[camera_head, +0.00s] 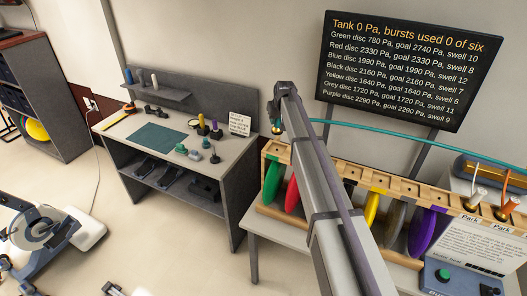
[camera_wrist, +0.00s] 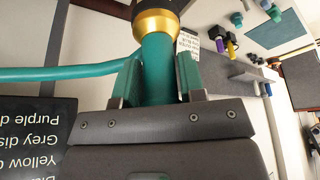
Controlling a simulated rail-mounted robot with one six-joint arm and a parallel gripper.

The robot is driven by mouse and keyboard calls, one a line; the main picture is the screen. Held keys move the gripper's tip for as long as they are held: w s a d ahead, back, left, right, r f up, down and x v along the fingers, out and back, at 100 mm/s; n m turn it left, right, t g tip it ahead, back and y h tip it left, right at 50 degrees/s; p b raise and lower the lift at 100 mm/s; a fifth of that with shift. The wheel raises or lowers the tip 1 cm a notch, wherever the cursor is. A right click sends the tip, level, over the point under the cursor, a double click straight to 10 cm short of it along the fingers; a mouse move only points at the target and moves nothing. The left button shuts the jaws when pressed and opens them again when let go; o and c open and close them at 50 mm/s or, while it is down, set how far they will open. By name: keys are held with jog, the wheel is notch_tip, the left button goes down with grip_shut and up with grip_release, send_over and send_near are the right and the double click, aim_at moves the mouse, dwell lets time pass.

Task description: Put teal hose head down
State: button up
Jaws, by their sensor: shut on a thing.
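My gripper (camera_wrist: 157,78) is shut on the teal hose head (camera_wrist: 158,55), with one finger on each side of its teal body. The head's gold collar and dark end (camera_wrist: 156,22) stick out past the fingers. The teal hose (camera_wrist: 60,73) runs off to the left in the wrist view. In the head view the hose (camera_head: 400,128) runs right from my gripper, past the front of the sign. My arm covers most of the gripper there; only a gold bit of the head (camera_head: 276,130) shows, above the left end of the wooden disc rack (camera_head: 330,170).
The rack holds coloured discs, among them green (camera_head: 272,184), yellow (camera_head: 371,208) and purple (camera_head: 422,230); my arm hides part of it. Two spots marked "Park" hold a white (camera_head: 475,198) and an orange tool (camera_head: 507,207). A black sign (camera_head: 410,65) stands behind. A workbench (camera_head: 165,140) stands left.

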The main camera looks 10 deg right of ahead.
aim_at(278, 131)
notch_tip(278, 131, down, 6)
jog(key=b, duration=0.5)
jog(key=shift+d+f+b, duration=0.1)
jog(key=shift+d+b, duration=0.05)
jog(key=shift+b, duration=0.25)
jog(key=shift+f+b, duration=2.05)
grip_shut()
jog(key=o, duration=1.1)
grip_release()
jog(key=shift+r, duration=0.1)
jog(key=p+v, duration=1.1)
jog(key=v, duration=0.1)
jog(key=shift+r, duration=0.15)
jog(key=s+g, duration=0.1)
jog(key=s, duration=1.3)
jog(key=s+f+m+g, duration=0.1)
jog(key=s+g, duration=0.1)
jog(key=s, duration=1.3)
jog(key=s+g, duration=0.1)
jog(key=s, duration=1.4)
jog(key=shift+a+f+m+g+h, duration=0.15)
jog(key=shift+a+m+g+h, duration=0.15)
jog(key=shift+a+m+h, duration=0.1)
